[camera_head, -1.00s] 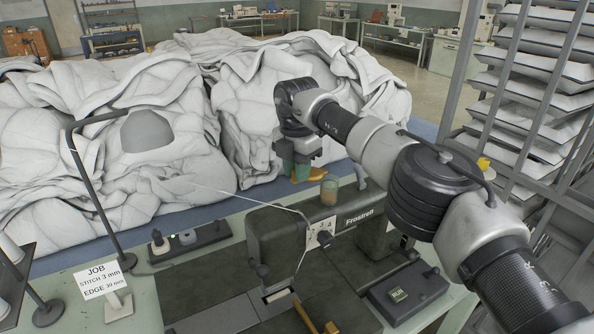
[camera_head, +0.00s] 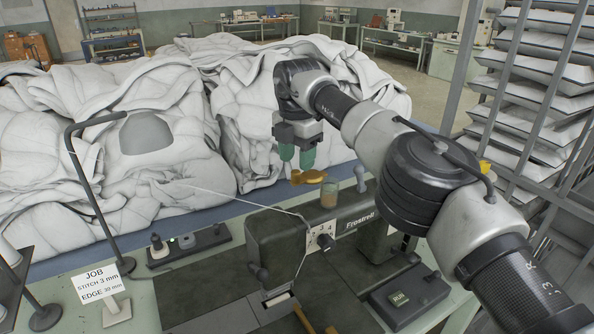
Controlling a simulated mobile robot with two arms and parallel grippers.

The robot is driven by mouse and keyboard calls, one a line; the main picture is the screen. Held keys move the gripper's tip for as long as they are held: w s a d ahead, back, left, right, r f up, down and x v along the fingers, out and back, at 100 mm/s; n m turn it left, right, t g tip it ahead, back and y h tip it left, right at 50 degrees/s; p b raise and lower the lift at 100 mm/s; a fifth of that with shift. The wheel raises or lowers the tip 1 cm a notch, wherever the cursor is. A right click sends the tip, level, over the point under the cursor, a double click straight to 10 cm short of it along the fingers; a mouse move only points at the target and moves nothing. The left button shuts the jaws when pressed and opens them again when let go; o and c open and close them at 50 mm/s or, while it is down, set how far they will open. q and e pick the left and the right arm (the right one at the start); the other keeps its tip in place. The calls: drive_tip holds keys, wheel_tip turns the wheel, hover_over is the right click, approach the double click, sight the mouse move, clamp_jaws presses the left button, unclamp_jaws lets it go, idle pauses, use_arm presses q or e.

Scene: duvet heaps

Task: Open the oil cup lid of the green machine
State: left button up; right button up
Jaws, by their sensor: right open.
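The machine (camera_head: 280,236) is dark green-grey, labelled "Frostrell", and stands on the bench in the head view. A small cup (camera_head: 330,195) with a tan content sits on top of its arm. I cannot tell how the piece joins the cup. My right gripper (camera_head: 297,157) is just above and left of the brass piece. Its two green fingers point down, apart, with nothing seen between them. My left gripper is not in view.
Big white duvet heaps (camera_head: 110,140) fill the area behind the machine. A lamp (camera_head: 147,133) and a job sign (camera_head: 102,283) stand at left. A button box (camera_head: 399,299) lies at front right. A rack of trays (camera_head: 540,75) stands at right.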

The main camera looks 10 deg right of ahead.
sight(296, 171)
wheel_tip(296, 171, up, 6)
drive_tip(key=p, duration=0.3)
drive_tip(key=shift+a, duration=0.15)
drive_tip(key=shift+r+p, duration=0.55)
